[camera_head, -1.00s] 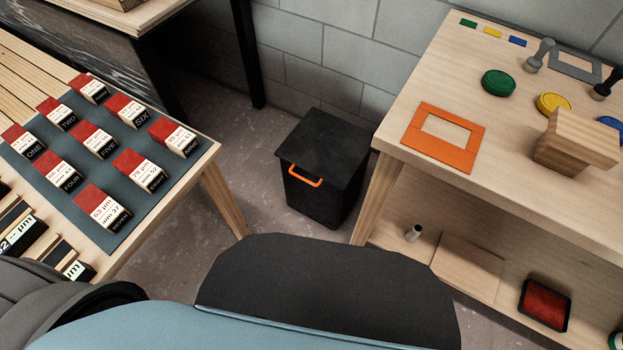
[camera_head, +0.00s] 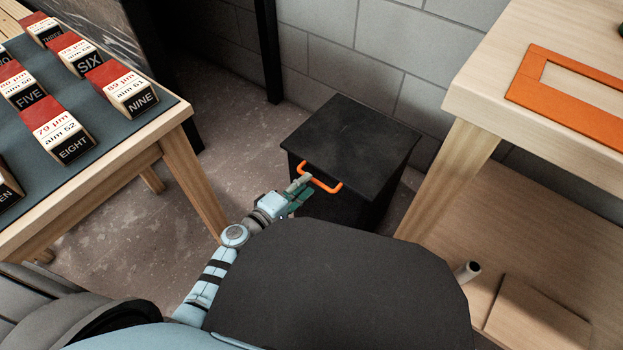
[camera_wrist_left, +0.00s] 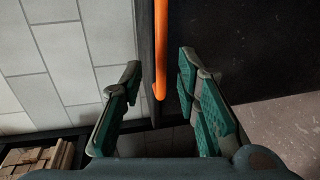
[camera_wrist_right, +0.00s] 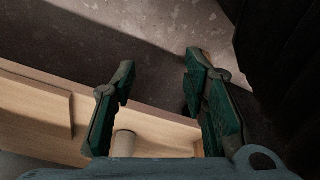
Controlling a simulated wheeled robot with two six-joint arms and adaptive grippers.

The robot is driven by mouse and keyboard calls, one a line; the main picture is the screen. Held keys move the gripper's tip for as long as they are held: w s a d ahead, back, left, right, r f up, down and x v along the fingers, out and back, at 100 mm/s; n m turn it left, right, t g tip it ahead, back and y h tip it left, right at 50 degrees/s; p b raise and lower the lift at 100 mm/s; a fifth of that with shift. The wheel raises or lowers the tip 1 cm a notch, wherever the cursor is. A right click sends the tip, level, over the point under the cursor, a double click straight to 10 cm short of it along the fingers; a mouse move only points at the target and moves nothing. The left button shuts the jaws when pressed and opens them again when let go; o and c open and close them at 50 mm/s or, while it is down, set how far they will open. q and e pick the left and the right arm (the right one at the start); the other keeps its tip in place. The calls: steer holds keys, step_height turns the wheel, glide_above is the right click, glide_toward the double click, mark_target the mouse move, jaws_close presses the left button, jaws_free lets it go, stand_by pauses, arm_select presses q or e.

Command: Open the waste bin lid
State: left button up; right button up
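The black waste bin (camera_head: 376,205) stands on the floor between the two tables, its flat black lid (camera_head: 352,138) down. An orange handle (camera_head: 325,184) sticks out from the lid's front edge. My left gripper (camera_head: 303,188) is at the handle's left part in the head view. In the left wrist view, its green-padded fingers (camera_wrist_left: 160,72) are open, and the handle bar (camera_wrist_left: 160,50) runs between them with visible gaps on both sides. My right gripper (camera_wrist_right: 158,76) shows only in its own wrist view, open and empty above the floor and a wooden board.
A table with labelled blocks (camera_head: 131,88) stands at the left. A wooden workbench (camera_head: 467,95) with an orange frame (camera_head: 530,85) and a lower shelf (camera_head: 535,240) stands close at the right. A grey block wall (camera_head: 330,60) is right behind the bin.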

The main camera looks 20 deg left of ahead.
arm_select(q)
steer(key=b+x, duration=0.1)
steer(key=x, duration=0.3)
steer(key=shift+w, duration=0.15)
jaws_close()
arm_select(e)
steer(key=shift+v, duration=1.45)
steer(key=shift+a, duration=0.1)
